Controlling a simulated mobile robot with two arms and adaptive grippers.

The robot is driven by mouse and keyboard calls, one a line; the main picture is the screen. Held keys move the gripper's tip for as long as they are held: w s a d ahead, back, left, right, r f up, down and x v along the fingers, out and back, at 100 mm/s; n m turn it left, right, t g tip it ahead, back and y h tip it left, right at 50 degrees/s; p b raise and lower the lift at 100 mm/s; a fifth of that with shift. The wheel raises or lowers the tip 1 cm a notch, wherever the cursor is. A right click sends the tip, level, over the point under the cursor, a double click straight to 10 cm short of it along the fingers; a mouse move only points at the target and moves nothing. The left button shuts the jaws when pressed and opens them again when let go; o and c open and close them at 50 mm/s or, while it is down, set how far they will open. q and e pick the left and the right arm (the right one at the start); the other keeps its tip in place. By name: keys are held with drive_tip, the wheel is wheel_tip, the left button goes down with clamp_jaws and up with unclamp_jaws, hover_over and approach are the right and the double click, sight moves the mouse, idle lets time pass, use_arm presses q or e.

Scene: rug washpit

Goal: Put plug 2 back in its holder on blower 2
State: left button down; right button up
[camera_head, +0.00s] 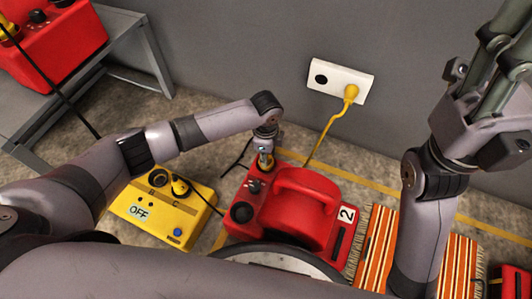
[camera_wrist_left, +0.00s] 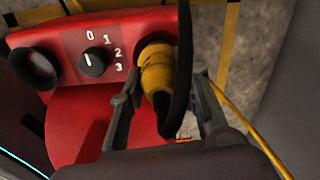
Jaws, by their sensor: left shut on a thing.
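Red blower 2 (camera_head: 290,210) stands on the floor, with a carry handle and a white "2" label. My left gripper (camera_head: 265,160) is over its back left corner, beside the control panel. In the left wrist view the gripper's fingers are shut on a yellow plug (camera_wrist_left: 155,75) with a black cord. The plug's front end is at the blower's red panel (camera_wrist_left: 120,25); its holder is hidden, and I cannot tell whether the plug is seated. My right gripper (camera_head: 492,50) is raised at the upper right, its fingertips unclear.
A white wall socket (camera_head: 321,79) holds another yellow plug (camera_head: 351,92) with a yellow cord. A yellow box (camera_head: 160,208) marked OFF stands left of the blower. A striped rug (camera_head: 380,245) lies to the right. Another red machine (camera_head: 60,45) stands on a grey bench (camera_head: 140,50).

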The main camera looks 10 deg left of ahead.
use_arm(q)
drive_tip(key=shift+f, duration=0.25)
drive_tip(key=c, duration=1.1)
unclamp_jaws()
wheel_tip(320, 180, up, 12)
drive_tip(key=shift+s+r, duration=0.1)
drive_tip(key=shift+s, duration=0.05)
